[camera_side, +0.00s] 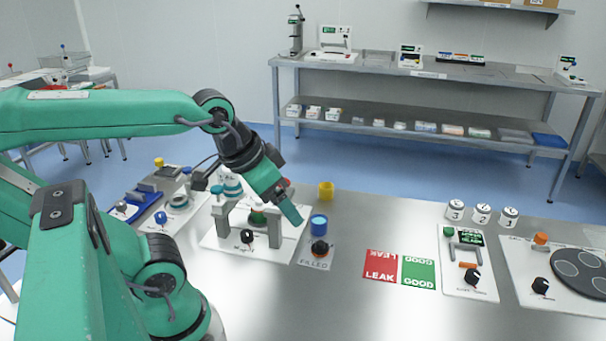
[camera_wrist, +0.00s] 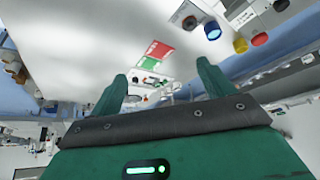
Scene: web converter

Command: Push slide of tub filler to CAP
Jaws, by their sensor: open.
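A white station with two grey uprights (camera_side: 275,228), a black knob (camera_side: 247,237) and a green and dark part between the uprights stands left of centre in the side view. It may be the tub filler; its slide and a CAP mark cannot be made out. My gripper (camera_side: 290,212) is above the right side of this station, its fingers tilted down to the right and partly covering it. In the wrist view my gripper (camera_wrist: 162,78) has its two green fingers wide apart with nothing between them. The gripper is open and empty.
A FILLED plate (camera_side: 313,263) holds a blue tub (camera_side: 319,223); a yellow cup (camera_side: 326,191) stands behind. LEAK and GOOD mats (camera_side: 418,271) lie to the right. Numbered white tubs (camera_side: 482,213) stand farther right, behind a panel (camera_side: 482,287). The table front is clear.

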